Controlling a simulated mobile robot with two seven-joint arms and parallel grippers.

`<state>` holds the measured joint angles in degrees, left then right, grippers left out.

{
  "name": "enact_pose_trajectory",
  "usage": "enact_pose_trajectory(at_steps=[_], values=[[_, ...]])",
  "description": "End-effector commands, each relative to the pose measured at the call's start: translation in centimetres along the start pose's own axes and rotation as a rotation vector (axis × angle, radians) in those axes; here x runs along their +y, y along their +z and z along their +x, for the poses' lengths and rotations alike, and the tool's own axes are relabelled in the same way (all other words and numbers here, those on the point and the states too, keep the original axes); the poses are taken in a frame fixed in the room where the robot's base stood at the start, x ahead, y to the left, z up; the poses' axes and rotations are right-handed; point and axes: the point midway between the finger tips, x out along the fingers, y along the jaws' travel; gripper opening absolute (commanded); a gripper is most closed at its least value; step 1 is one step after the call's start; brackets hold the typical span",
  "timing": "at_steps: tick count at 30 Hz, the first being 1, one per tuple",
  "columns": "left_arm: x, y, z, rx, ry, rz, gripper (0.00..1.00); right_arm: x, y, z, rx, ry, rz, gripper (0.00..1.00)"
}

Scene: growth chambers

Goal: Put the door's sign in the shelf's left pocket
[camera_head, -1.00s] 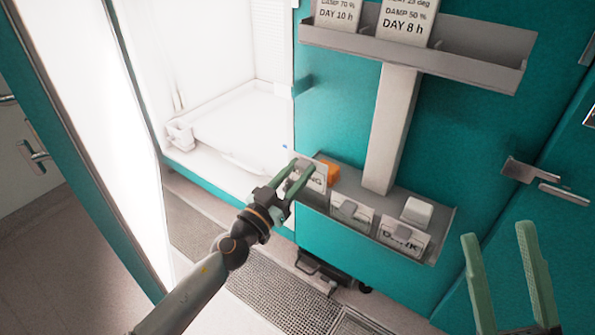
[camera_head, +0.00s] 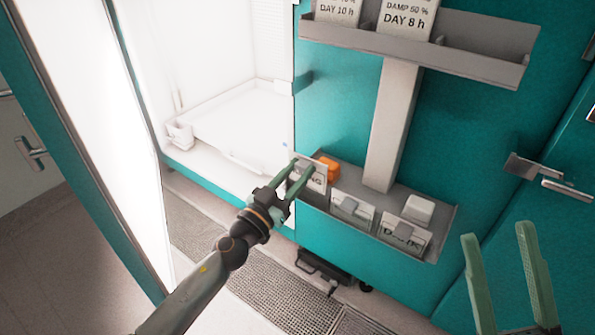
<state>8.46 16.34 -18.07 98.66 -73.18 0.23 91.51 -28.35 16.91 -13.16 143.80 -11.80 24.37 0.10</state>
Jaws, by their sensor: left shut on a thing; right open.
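My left gripper (camera_head: 300,174) is shut on a white sign (camera_head: 317,180) with dark lettering ending in "NG", partly covered by the green fingers. The sign is at the left end of the lower grey shelf (camera_head: 446,222). I cannot tell whether its lower edge is inside the left pocket or just above it. Two more signs, a middle one (camera_head: 338,214) and a right one (camera_head: 415,246), stand along the shelf's front, each with a grey clip-like block. My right gripper (camera_head: 498,232) is open and empty at the lower right, apart from the shelf.
An orange object (camera_head: 331,167) and a white block (camera_head: 418,208) sit on the lower shelf. An upper grey rack (camera_head: 470,62) holds two printed cards. A bright open chamber (camera_head: 235,120) is on the left. Handles (camera_head: 523,166) stick out at right.

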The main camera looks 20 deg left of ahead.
Motion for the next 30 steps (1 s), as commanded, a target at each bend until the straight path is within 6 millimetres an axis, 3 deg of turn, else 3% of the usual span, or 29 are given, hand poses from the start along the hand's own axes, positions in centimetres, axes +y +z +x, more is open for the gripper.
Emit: enact_pose_trajectory(at_steps=[30], values=[[0.0,1.2,-0.2,0.000,0.000,-0.002,0.00,-0.3,0.7,-0.8,-0.001,0.000,0.000,0.50]])
